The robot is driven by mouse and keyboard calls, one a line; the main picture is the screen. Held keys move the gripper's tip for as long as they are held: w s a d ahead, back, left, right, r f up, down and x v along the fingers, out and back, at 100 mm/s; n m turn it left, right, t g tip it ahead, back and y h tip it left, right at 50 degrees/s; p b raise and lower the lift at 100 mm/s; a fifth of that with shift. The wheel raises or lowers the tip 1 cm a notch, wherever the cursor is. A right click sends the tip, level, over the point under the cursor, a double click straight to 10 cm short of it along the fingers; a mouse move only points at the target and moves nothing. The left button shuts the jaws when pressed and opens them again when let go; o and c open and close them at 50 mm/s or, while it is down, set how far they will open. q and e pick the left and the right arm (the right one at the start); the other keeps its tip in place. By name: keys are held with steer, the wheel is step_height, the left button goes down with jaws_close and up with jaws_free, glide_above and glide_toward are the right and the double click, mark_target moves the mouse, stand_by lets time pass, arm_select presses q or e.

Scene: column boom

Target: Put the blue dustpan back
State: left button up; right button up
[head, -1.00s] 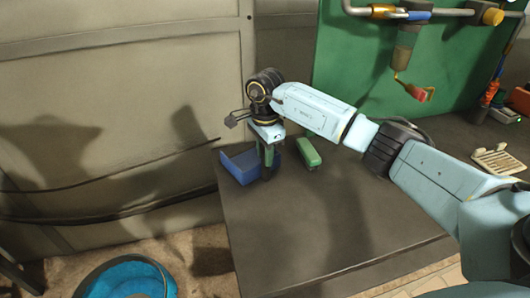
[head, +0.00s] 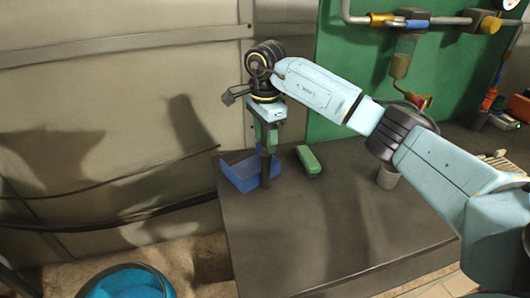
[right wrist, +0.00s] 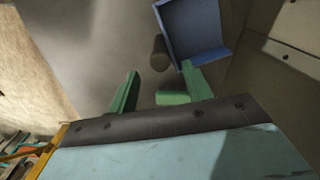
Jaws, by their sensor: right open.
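The blue dustpan (head: 240,174) rests at the far left corner of the dark table, with its dark handle (head: 265,168) standing upright at its right side. My right gripper (head: 267,146) points down just above the handle, open and empty. In the right wrist view, the dustpan (right wrist: 195,28) and the round end of its handle (right wrist: 159,52) lie just beyond the two green fingers of the gripper (right wrist: 160,72). Whether a fingertip touches the dustpan is unclear. My left gripper is not in view.
A green block-like object (head: 309,159) lies on the table (head: 330,225) right of the dustpan. A grey cup (head: 388,176) stands farther right under my arm. A beige wall is behind and left. A blue round container (head: 125,283) sits below. The front table is clear.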

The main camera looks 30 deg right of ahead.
step_height(320, 180, up, 4)
steer(key=shift+r, duration=0.1)
stand_by(0.6)
